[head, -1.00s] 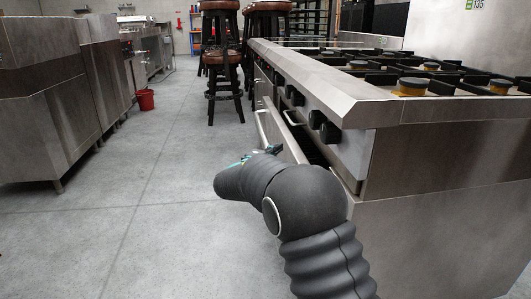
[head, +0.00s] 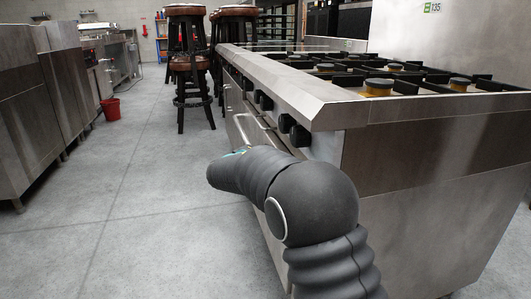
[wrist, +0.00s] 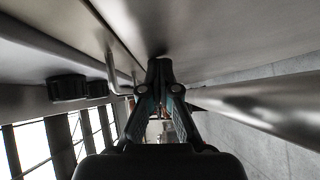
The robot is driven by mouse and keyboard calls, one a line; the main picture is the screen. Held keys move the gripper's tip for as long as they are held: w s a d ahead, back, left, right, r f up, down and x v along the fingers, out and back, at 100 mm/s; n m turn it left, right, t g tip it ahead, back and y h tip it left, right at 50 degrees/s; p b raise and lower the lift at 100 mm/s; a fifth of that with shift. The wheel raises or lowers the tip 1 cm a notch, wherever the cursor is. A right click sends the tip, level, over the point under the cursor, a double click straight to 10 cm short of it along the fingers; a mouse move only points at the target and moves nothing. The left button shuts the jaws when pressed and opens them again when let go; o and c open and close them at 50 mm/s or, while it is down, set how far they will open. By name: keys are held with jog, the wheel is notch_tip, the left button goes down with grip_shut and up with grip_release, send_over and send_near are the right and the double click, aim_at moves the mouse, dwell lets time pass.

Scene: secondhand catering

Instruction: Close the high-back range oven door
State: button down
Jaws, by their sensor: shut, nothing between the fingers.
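The high-back range (head: 330,90) stands on the right in the head view, with black knobs along its front. Its oven door (head: 262,136) shows only in part behind my arm and appears slightly ajar; how wide the gap is I cannot tell. A pale bar handle (head: 241,127) shows at the door's front. My gripper (wrist: 160,68) is shut and empty in the wrist view, its tips close to a steel panel (wrist: 225,35); contact is unclear. In the head view my arm hides most of the gripper and the lower door.
Dark stools (head: 190,65) stand beyond the range. Steel cabinets (head: 35,110) line the left side, with a red bucket (head: 110,108) beside them. The grey floor (head: 150,190) between is clear.

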jog(key=shift+w+d, duration=0.15)
jog(key=shift+d, duration=0.4)
jog(key=shift+a, duration=0.15)
